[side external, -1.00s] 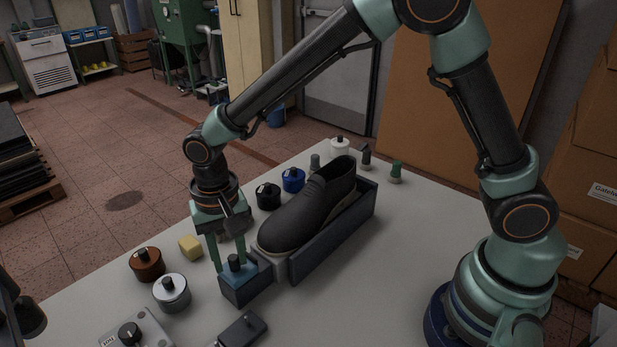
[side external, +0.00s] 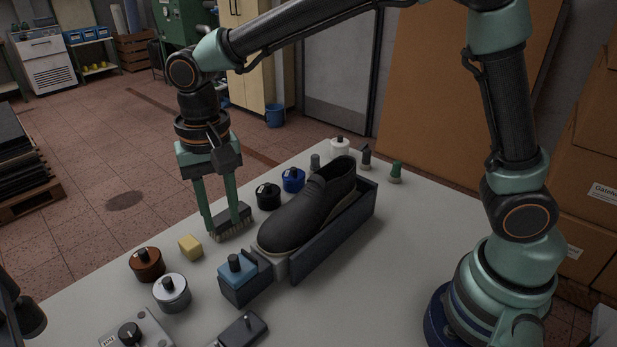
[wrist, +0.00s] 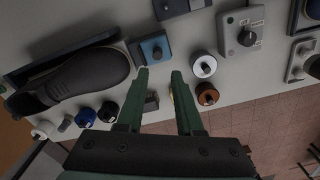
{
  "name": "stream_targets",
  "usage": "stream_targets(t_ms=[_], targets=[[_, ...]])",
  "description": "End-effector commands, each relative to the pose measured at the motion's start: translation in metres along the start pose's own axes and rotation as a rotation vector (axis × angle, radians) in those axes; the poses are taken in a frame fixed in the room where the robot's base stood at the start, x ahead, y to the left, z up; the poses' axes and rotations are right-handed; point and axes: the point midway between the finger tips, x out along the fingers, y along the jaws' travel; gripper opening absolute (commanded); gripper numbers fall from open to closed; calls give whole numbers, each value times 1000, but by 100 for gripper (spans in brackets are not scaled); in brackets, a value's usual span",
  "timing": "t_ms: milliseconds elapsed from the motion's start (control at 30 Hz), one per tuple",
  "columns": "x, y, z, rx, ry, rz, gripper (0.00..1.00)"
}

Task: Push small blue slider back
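The small blue slider (side external: 238,271) is a blue block with a dark knob on top. It sits on a dark base at the near end of the shoe holder (side external: 335,231). It also shows in the wrist view (wrist: 155,48), ahead of my fingertips. A black shoe (side external: 310,208) lies in the holder with its toe towards the slider. My gripper (side external: 221,219) is raised, beyond the slider and apart from it, with its green fingers pointing down. In the wrist view, the fingers (wrist: 160,73) are spread with nothing held between them.
A brush (side external: 231,222) shows behind my fingers, with a yellow block (side external: 190,247) beside it. Brown (side external: 147,264) and silver (side external: 171,293) knobbed jars stand left of the slider. Black (side external: 268,196) and blue (side external: 293,180) jars stand behind the shoe. A control box (side external: 135,333) is in front.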

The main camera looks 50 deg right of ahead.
Motion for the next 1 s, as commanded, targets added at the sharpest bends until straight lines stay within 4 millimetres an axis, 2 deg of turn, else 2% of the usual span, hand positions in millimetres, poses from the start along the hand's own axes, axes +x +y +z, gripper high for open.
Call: stream_targets(t_ms=[200, 567, 667, 767, 1000], targets=[[-20, 0, 0, 0, 1, -1, 36], [-23, 0, 0, -1, 0, 0, 36], [-27, 6, -2, -6, 8, -9, 36], [-37, 23, -8, -28, 31, -35, 36], [-68, 96, -19, -135, 151, -112, 36]])
